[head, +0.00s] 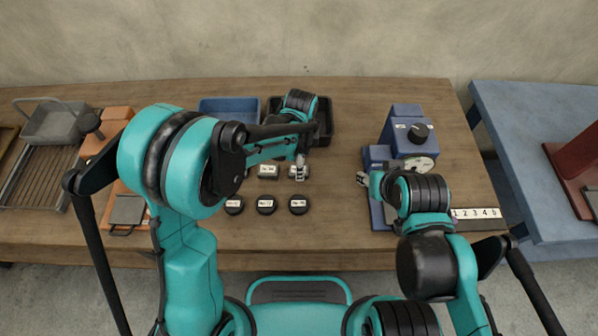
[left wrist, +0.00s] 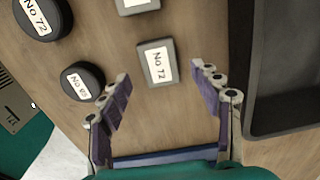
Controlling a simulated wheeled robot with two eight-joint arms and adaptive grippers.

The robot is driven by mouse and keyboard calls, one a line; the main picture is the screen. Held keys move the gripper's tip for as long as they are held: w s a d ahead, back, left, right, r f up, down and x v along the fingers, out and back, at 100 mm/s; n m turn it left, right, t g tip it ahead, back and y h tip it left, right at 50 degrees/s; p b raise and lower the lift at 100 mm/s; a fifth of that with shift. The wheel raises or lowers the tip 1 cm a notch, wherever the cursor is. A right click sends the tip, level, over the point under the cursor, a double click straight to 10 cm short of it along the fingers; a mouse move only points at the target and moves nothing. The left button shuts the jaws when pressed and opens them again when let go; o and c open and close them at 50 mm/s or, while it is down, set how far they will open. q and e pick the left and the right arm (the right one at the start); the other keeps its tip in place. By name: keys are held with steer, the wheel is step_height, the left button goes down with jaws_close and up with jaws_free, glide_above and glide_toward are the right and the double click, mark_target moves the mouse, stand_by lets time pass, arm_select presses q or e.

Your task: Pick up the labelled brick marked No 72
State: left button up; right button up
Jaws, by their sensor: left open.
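The grey brick marked No 72 (left wrist: 157,62) lies label up on the table in the left wrist view. In the head view it appears as the right-hand brick (head: 298,173), partly hidden by my left gripper (head: 300,167). In the left wrist view my left gripper (left wrist: 160,74) is open, with its fingertips on either side of the brick and gaps on both sides; the height above it is unclear. My right gripper (head: 368,182) is by the blue machine; its opening is too small to judge.
Another brick (head: 268,171) lies to the left. A round black disc (left wrist: 42,17) is also marked No 72; another disc (left wrist: 82,82) sits near the left finger. A dark bin (head: 325,122) and blue bin (head: 228,106) stand behind. The blue machine (head: 408,145) is on the right.

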arm_select(q)
step_height(320, 180, down, 2)
steer(key=shift+f+b, duration=0.25)
steer(key=shift+b, duration=0.05)
arm_select(e)
steer(key=shift+f, duration=0.55)
arm_select(q)
steer(key=c, duration=1.3)
steer(key=shift+r, duration=0.15)
